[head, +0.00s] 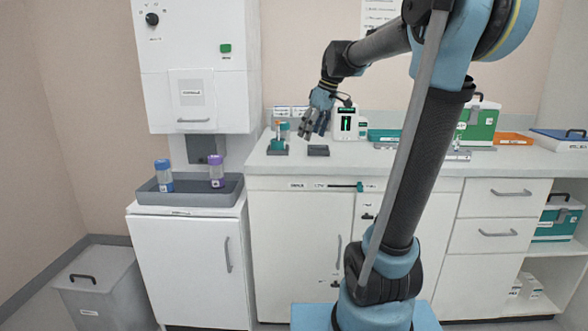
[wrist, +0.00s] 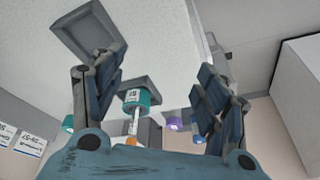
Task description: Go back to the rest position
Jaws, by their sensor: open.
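My gripper (head: 314,124) is open and empty in the head view. It hangs tilted down above the counter, over a small dark grey pad (head: 318,151). In the wrist view its two fingers stand apart (wrist: 155,82), with the pad (wrist: 88,30) beyond the left finger. A teal holder with a slim orange-tipped item (head: 278,143) stands left of the gripper on the counter. It shows between the fingers in the wrist view (wrist: 137,99), apart from them.
A purple-capped tube (head: 216,171) and a blue-capped tube (head: 163,177) stand in a grey tray (head: 180,202) under a white dispenser (head: 195,60). A white device (head: 346,123) stands behind the gripper. A green case (head: 480,122) and a grey bin (head: 100,290) are farther off.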

